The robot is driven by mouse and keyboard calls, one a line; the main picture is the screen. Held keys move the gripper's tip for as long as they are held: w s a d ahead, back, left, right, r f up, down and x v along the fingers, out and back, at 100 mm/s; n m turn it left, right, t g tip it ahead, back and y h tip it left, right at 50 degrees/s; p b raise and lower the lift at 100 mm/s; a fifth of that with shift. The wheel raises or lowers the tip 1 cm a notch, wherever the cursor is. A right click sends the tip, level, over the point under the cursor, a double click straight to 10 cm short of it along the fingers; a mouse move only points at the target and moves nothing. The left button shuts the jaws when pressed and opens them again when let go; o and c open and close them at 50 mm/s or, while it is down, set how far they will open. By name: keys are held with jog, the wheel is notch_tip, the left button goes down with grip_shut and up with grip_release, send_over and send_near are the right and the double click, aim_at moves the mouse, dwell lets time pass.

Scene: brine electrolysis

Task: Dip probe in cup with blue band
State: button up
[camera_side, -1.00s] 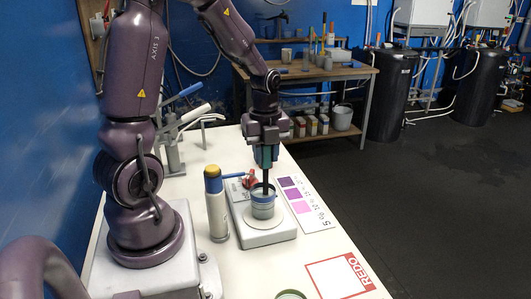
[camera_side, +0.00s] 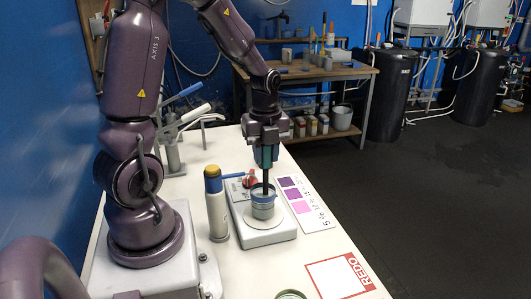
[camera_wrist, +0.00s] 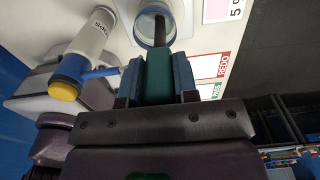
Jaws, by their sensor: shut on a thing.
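My gripper (camera_side: 266,156) is shut on the probe's green handle (camera_wrist: 158,75). It holds the probe upright above the cup with the blue band (camera_side: 262,207). The probe's dark shaft (camera_side: 265,180) runs down into the cup's mouth, and its lower end is hidden inside the cup. The cup stands on the round white plate of a grey device (camera_side: 270,238). In the wrist view the cup (camera_wrist: 139,32) shows its open mouth, with the shaft across it. I cannot tell how deep the tip sits.
A white bottle with a blue neck and yellow cap (camera_side: 217,210) stands close left of the device. A purple colour card (camera_side: 305,205) lies to the right. A red-framed REDO square (camera_side: 340,278) is nearer the front. Another cup's rim (camera_side: 290,294) shows at the bottom edge.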

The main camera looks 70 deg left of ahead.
jog(key=shift+r, duration=5.55)
